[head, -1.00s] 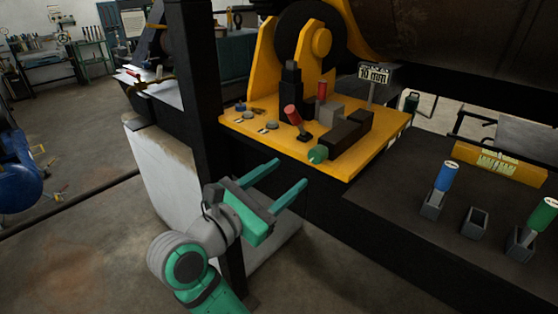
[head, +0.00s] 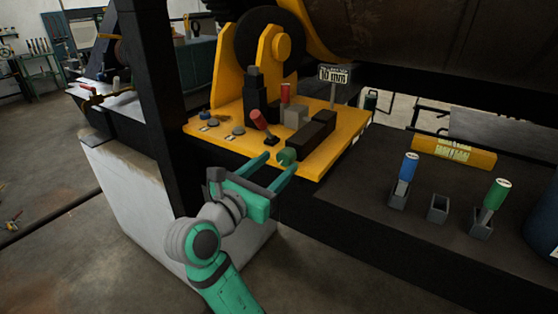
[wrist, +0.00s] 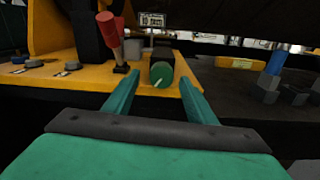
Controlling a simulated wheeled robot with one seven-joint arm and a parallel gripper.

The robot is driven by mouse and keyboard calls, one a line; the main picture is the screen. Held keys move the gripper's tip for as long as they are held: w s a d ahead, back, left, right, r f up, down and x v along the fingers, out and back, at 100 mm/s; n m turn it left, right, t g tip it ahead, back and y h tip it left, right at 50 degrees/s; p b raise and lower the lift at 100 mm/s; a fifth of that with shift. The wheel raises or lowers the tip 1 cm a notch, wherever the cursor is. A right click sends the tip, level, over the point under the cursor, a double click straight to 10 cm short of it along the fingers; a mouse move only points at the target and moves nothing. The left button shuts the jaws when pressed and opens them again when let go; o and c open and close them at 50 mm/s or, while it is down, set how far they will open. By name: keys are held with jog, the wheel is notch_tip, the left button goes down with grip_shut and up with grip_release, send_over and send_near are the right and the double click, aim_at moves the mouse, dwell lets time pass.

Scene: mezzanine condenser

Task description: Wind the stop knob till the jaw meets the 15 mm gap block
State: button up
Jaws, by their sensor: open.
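The green stop knob (head: 287,156) sits on the near end of a dark block (head: 313,133) on the yellow plate. My gripper (head: 279,164) is open, its two fingers pointing at the knob. In the wrist view the knob (wrist: 162,76) appears between the fingertips, with a pale mark on its face. I cannot tell whether the fingers touch it. A grey block (head: 295,116) stands beyond the dark block, with a red-handled piece (head: 285,92) behind it. The jaw and its gap are not clear. The sign (head: 335,74) reads 10 mm, not 15 mm.
A tilted red-topped lever (head: 259,119) stands left of the knob, near small buttons (head: 238,131). On the dark bench at right are a blue-handled piece (head: 409,166), an empty holder (head: 438,208) and a green-handled piece (head: 495,194). A black post (head: 160,110) rises at left.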

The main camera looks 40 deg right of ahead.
aim_at(288, 155)
jog(key=shift+d, duration=0.7)
jog(key=shift+x, duration=0.8)
jog(key=shift+w, duration=0.1)
jog(key=c, duration=1)
jog(key=shift+m, duration=1.6)
jog(key=shift+c, duration=0.2)
jog(key=o, duration=1)
jog(key=shift+o, duration=0.2)
